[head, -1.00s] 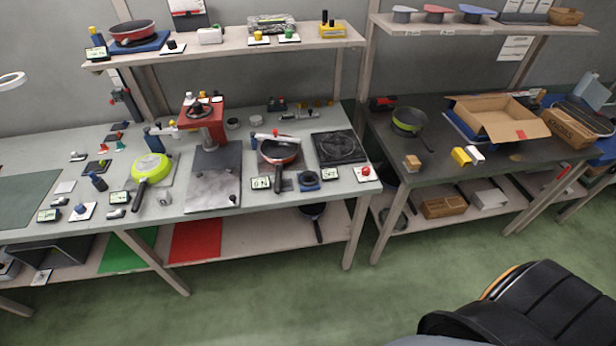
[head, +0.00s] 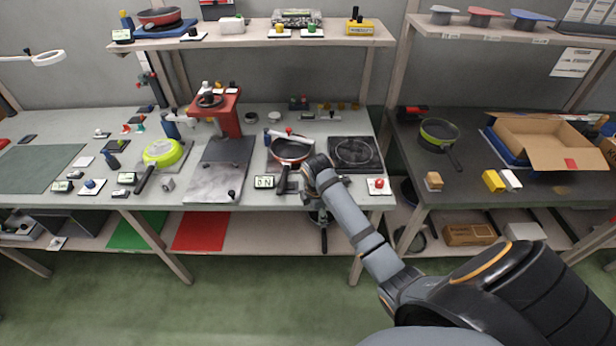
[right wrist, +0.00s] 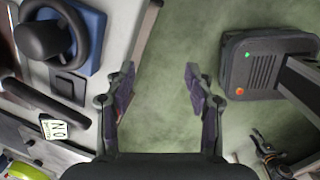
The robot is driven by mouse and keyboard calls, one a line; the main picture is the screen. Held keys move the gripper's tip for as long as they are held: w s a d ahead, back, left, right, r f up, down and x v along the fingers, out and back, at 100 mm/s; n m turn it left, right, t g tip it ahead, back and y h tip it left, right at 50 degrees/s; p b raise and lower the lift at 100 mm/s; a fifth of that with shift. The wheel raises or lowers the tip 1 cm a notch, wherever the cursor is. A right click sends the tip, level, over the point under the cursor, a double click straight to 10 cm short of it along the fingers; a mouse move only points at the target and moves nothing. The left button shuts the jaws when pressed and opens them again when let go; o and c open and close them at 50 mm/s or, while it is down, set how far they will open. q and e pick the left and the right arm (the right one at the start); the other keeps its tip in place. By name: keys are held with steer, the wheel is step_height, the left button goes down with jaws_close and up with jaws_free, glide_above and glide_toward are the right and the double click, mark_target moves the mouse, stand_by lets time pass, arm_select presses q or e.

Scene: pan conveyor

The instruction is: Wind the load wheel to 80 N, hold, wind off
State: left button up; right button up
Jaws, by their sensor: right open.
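The load wheel (right wrist: 45,42), a dark ring with a thick round knob on a blue block, shows at the upper left of the right wrist view. My right arm hides it in the head view. A small display (head: 264,182) beside it reads 0 N. My right gripper (right wrist: 160,88) is open and empty, with green floor between its fingers. It is beside the wheel, apart from it, past the front edge of the bench. In the head view my right gripper (head: 320,216) points down. A dark jointed part, seemingly my left gripper (right wrist: 272,152), shows small at lower right.
A red pan (head: 291,147) sits left of my right wrist, its handle towards the front edge. A black hob plate (head: 354,152) and a red button box (head: 379,186) lie to the right. A green pan (head: 163,152) stands farther left. The floor in front is clear.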

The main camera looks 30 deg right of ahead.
steer(key=w+d+r+n, duration=0.1)
steer(key=w+r+n, duration=0.1)
steer(key=w+d+r+n, duration=0.1)
steer(key=w+r+n, duration=0.1)
steer(key=w+d+r+n+g, duration=0.1)
steer(key=w+r, duration=0.1)
steer(key=shift+w+n, duration=0.25)
steer(key=shift+n, duration=0.15)
steer(key=shift+w+d+r+n+y, duration=0.6)
steer(key=shift+w+d+r+n, duration=1.05)
steer(key=shift+r+n, duration=1.5)
steer(key=shift+g, duration=0.4)
steer(key=f, duration=0.3)
steer(key=f+p, duration=0.1)
steer(key=f, duration=0.5)
steer(key=shift+w+a+f, duration=0.25)
steer(key=shift+w, duration=0.1)
steer(key=shift+r, duration=0.1)
jaws_close()
